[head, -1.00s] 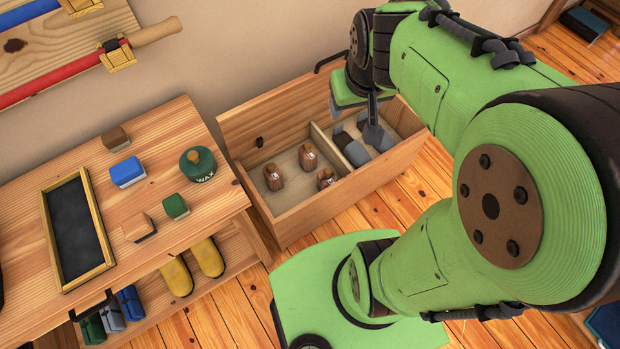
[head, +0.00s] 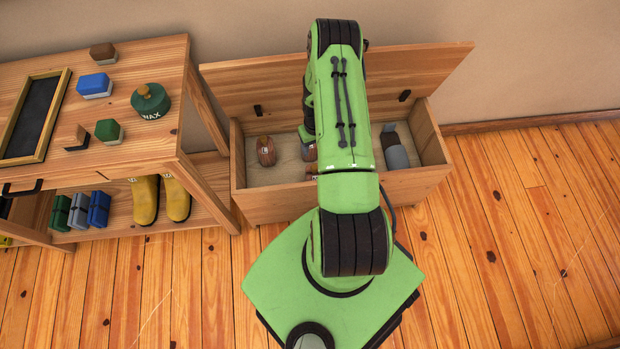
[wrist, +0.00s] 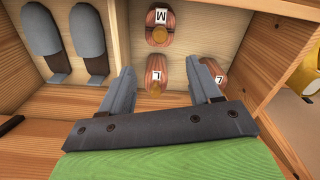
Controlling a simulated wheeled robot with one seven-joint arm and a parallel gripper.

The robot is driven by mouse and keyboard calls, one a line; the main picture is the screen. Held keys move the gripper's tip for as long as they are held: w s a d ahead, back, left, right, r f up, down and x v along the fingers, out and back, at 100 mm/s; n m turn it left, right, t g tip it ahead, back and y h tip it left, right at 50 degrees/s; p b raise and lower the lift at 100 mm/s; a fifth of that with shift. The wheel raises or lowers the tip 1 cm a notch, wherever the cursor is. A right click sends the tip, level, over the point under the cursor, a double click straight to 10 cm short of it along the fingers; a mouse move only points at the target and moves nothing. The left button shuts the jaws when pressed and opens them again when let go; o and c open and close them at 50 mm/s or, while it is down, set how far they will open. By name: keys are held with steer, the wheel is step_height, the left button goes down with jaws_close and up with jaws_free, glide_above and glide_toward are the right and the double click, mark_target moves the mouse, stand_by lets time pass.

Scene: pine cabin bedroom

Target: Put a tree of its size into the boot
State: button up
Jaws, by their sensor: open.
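Wooden shoe trees lie in one compartment of the open chest. In the wrist view, one marked M (wrist: 158,28) is at the top. One marked L (wrist: 156,76) lies between and below my fingers. Another (wrist: 219,78) is partly behind my right finger; its letter is hard to read. My gripper (wrist: 163,68) is open and empty above them; in the head view my arm hides it. One tree (head: 266,151) shows clearly in the head view. Yellow boots (head: 145,200) stand on the bench's lower shelf; one also shows at the wrist view's right edge (wrist: 306,72).
Grey slippers (wrist: 88,40) lie in the chest's other compartment, past a divider (wrist: 118,30). The chest's lid (head: 430,70) is raised. The bench (head: 160,75) holds a wax tin (head: 150,102), brushes and a tray. Floor to the right is clear.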

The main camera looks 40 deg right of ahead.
step_height(320, 180, down, 15)
steer(key=b, duration=0.6)
steer(key=shift+f, duration=0.15)
jaws_close()
